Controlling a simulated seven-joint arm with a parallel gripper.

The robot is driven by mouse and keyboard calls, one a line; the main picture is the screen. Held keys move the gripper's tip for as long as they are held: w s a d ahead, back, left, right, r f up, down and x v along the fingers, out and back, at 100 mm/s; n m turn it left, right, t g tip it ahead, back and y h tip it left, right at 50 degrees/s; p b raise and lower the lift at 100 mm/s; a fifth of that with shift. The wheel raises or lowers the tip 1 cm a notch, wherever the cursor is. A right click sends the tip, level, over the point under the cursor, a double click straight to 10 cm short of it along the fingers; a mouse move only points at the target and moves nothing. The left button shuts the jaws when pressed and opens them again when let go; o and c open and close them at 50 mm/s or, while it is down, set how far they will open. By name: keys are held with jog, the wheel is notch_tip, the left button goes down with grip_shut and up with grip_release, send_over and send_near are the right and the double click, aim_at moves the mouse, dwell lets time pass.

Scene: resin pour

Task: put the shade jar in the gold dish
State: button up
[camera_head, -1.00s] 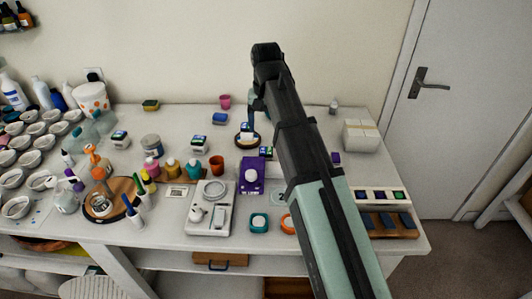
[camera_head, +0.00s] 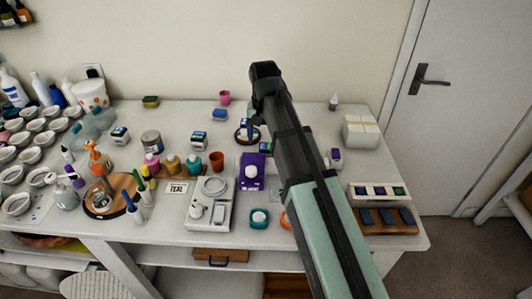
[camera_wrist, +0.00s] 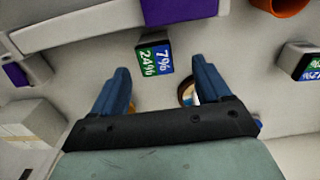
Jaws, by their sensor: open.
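Small pink (camera_head: 151,163), mustard (camera_head: 172,165) and teal (camera_head: 194,166) jars stand in a row behind a card (camera_head: 176,188) reading TEAL. I cannot tell for certain which jar is the shade jar; the teal one matches the card. A round dark-rimmed dish (camera_head: 238,138), possibly the gold dish, lies left of my arm, partly covered by my gripper (camera_head: 252,122). A round rimmed thing (camera_wrist: 186,93), perhaps that dish, shows partly behind the right finger.
A block with a green and blue percent label (camera_wrist: 154,56) lies ahead of the fingers.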

aim_at(266, 146)
jog(key=shift+d+f, duration=0.15)
jog(key=shift+f, duration=1.35)
jog(key=shift+d+f, duration=0.15)
jog(key=shift+f, duration=1.3)
jog(key=shift+c, duration=0.2)
jog(key=c, duration=1.2)
